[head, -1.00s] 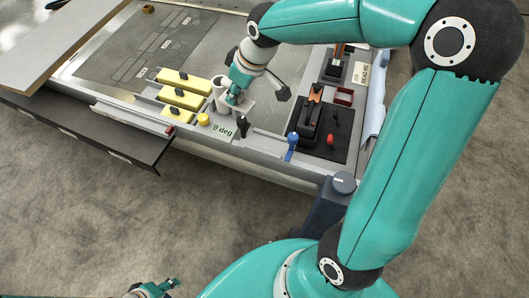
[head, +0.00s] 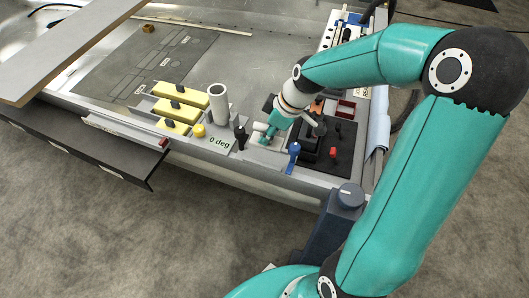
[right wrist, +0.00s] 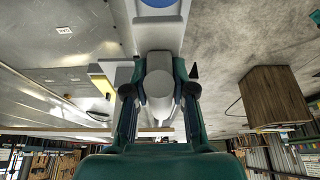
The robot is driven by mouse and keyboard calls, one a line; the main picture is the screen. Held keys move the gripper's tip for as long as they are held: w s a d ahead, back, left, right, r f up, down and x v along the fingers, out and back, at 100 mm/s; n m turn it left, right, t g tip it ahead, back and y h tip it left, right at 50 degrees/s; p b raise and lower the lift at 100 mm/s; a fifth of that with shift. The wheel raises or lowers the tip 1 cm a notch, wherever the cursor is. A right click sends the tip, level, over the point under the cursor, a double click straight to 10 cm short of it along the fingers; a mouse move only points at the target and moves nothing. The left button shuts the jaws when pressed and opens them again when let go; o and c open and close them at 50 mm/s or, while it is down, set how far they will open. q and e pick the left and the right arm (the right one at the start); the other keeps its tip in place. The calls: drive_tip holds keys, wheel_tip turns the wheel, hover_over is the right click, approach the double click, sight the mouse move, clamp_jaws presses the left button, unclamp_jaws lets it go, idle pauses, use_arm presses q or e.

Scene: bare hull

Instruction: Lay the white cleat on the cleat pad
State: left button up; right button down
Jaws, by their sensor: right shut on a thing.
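My right gripper (head: 264,136) is low over the front ledge, between the black knob and the blue-topped lever. It is shut on a pale piece, which I take to be the white cleat. In the right wrist view the pale rounded piece (right wrist: 160,84) shows between the two dark fingertips. In the head view the fingers hide most of it, and I cannot tell whether it touches the ledge. I cannot clearly make out the cleat pad beneath the gripper. My left gripper is out of view.
Left of the gripper stand a black knob (head: 240,138), an upright grey tube (head: 219,105), a yellow knob (head: 199,130) and yellow blocks (head: 184,93). Right of it are a blue-topped lever (head: 293,153) and a dark panel (head: 340,157) with a red knob (head: 333,152).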

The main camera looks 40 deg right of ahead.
drive_tip(key=shift+f+b, duration=0.55)
drive_tip(key=shift+f, duration=2.7)
drive_tip(key=shift+f, duration=0.1)
drive_tip(key=c, duration=1)
unclamp_jaws()
drive_tip(key=shift+o, duration=0.2)
drive_tip(key=p+v, duration=0.1)
drive_tip(key=v, duration=1.1)
drive_tip(key=shift+p, duration=0.4)
